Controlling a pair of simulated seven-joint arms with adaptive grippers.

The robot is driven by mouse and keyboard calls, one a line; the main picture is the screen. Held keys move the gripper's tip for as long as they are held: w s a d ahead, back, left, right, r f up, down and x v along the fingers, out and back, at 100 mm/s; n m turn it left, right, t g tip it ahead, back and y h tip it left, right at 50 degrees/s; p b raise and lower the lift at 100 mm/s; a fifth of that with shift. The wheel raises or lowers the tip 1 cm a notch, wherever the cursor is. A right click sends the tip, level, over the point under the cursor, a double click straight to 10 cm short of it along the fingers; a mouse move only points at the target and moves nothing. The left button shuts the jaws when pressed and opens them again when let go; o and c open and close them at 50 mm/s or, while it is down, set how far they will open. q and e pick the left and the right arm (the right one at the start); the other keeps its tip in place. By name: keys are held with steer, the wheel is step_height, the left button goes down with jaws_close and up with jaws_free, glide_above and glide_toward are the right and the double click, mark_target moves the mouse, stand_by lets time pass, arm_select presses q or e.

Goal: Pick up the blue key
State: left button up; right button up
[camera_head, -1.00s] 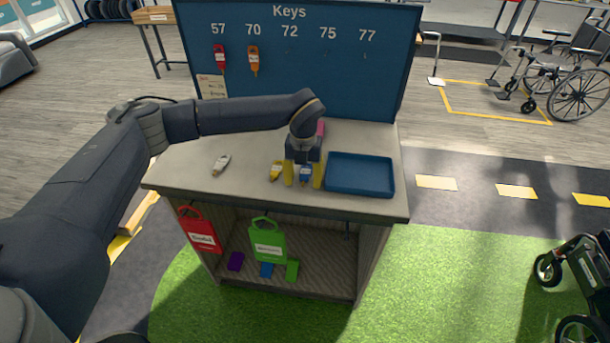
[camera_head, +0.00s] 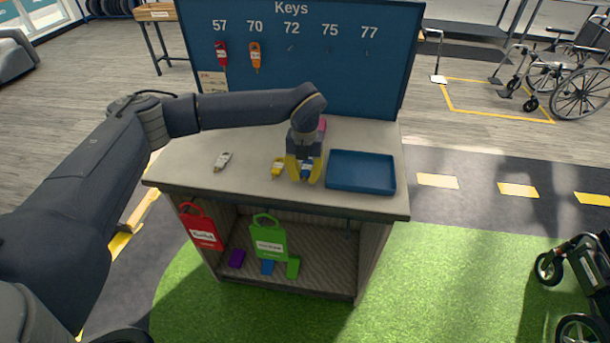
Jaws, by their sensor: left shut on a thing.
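The blue key (camera_head: 306,170) is on the counter (camera_head: 240,178), just left of the blue tray. My left gripper (camera_head: 304,176) points down over it with its yellow fingers on either side, shut on the key. The fingers hide part of the key. I cannot tell whether the key is clear of the counter. My right gripper is not in view.
A yellow key (camera_head: 278,168) lies close left of the gripper, and a white key (camera_head: 222,161) farther left. The blue tray (camera_head: 361,172) is close on the right. The key board (camera_head: 300,75) stands behind, with a red key (camera_head: 221,54) and an orange key (camera_head: 256,56) hanging.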

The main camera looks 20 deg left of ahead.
mark_target(305, 175)
arm_select(q)
step_height(305, 175, up, 19)
stand_by(0.5)
steer(key=shift+r, duration=0.1)
stand_by(0.4)
